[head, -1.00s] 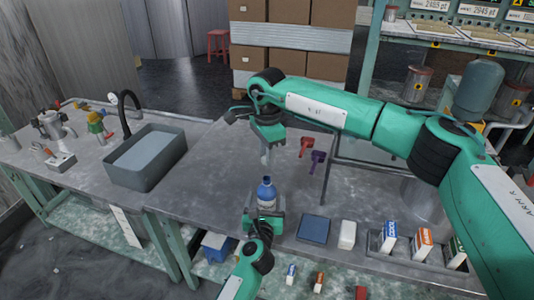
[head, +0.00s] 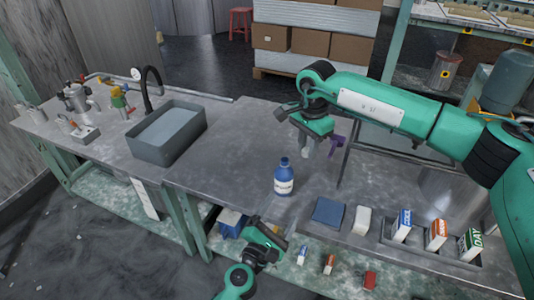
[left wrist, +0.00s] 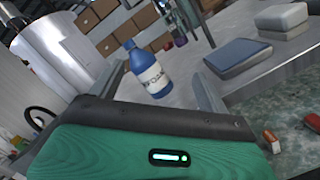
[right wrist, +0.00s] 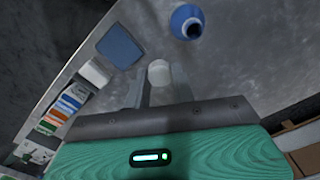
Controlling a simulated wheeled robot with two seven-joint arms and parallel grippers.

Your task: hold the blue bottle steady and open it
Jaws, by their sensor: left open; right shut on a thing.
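The blue bottle (head: 284,180) with a white label stands upright on the grey bench near its front edge. In the right wrist view its blue neck (right wrist: 186,22) shows a dark open mouth. My left gripper (head: 268,232) is open and empty, in front of and below the bottle. In the left wrist view the bottle (left wrist: 148,70) stands beyond the fingers, apart from them. My right gripper (head: 308,150) is above and behind the bottle, to its right. It is shut on a small round white thing, which looks like the cap (right wrist: 159,73).
A blue pad (head: 328,212) and a white block (head: 362,220) lie right of the bottle, beside a tray with several cartons (head: 436,235). A purple tool (head: 338,145) lies behind. A grey basin (head: 168,135) with a black tap stands left. Bench between basin and bottle is clear.

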